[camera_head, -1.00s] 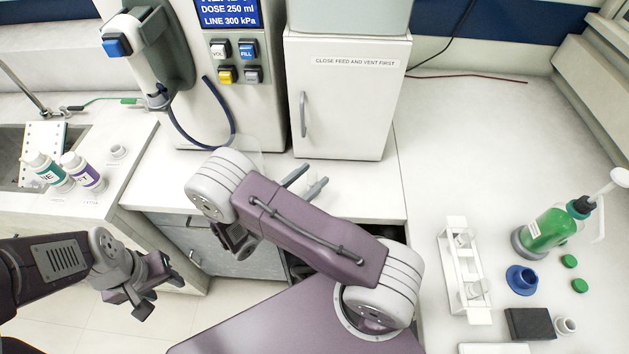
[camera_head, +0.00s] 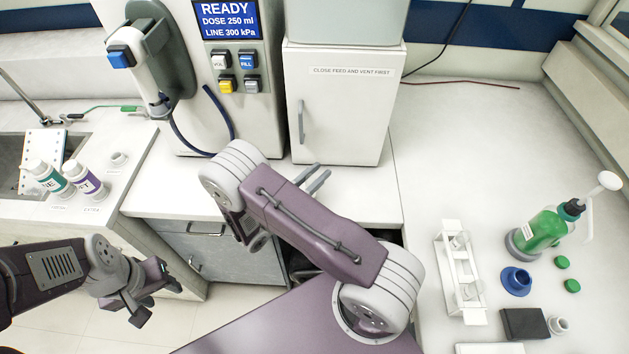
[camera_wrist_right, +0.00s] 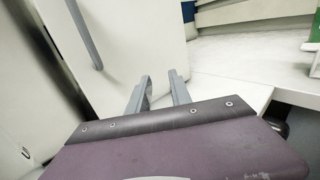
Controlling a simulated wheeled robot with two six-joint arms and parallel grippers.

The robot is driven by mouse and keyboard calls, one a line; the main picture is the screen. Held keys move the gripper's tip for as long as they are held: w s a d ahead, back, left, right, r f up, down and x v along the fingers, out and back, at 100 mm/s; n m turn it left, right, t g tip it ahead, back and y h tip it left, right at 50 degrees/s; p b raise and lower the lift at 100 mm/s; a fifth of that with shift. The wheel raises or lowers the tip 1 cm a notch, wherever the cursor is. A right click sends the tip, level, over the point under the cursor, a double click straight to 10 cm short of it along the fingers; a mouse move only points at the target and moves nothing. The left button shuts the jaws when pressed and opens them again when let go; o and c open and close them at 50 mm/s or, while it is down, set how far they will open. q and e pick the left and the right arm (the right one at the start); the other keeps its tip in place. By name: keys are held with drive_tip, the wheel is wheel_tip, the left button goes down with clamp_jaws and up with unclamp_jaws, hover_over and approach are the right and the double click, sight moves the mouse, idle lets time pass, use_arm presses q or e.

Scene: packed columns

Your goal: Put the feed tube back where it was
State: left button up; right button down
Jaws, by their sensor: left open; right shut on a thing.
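I cannot pick out a separate feed tube with certainty. A dark blue hose (camera_head: 219,110) loops from the white dispenser handle (camera_head: 146,75) down over the counter and up the front of the dispenser; my right arm hides part of the area beside it. My right gripper (camera_head: 314,179) is over the counter in front of the white cabinet. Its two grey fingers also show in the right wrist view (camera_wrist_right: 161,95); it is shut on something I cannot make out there. My left gripper (camera_head: 158,300) is open and empty, low at the left, before the drawers.
The white cabinet (camera_head: 338,110) has a label reading "CLOSE FEED AND VENT FIRST". The dispenser screen (camera_head: 227,18) reads READY. A rack (camera_head: 459,270), green bottle (camera_head: 541,230) and blue flanged piece (camera_head: 516,281) stand on the right counter.

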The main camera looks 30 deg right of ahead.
drive_tip(key=s+d+r+p, duration=0.5)
drive_tip(key=s+r+p, duration=0.2)
drive_tip(key=s+r, duration=0.3)
drive_tip(key=shift+s+d+r+p, duration=0.15)
drive_tip(key=shift+d+r+p, duration=0.25)
drive_tip(key=shift+r, duration=0.1)
drive_tip(key=shift+a, duration=0.1)
